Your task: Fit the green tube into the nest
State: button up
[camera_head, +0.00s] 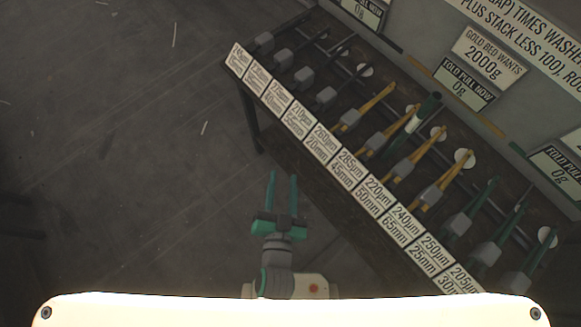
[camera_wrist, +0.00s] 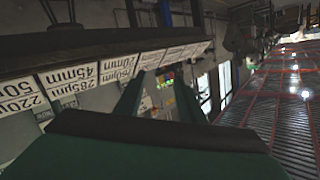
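My gripper (camera_head: 282,176) is over the floor, left of the rack table, with its two teal fingers apart and nothing between them. The fingers also show apart in the wrist view (camera_wrist: 158,82). A dark green tube-like piece with a pale band (camera_head: 424,112) lies tilted among the yellow-armed tools on the table, well up and to the right of my gripper. I cannot tell for sure that it is the green tube. I cannot make out which part is the nest.
The dark table (camera_head: 254,118) carries a row of grey, yellow (camera_head: 389,133) and green-armed tools (camera_head: 469,209). White label plates (camera_head: 322,145) with µm and mm values line its near edge. The floor at left is clear.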

jog(key=shift+o, duration=0.4)
jog(key=s+d+r+n, duration=0.2)
jog(key=s+n, duration=0.2)
jog(key=s, duration=0.9)
jog(key=shift+s+n+y, duration=0.3)
jog(key=shift+s+y, duration=0.05)
jog(key=shift+y, duration=0.05)
jog(key=shift+c, duration=1)
jog(key=shift+w, duration=0.15)
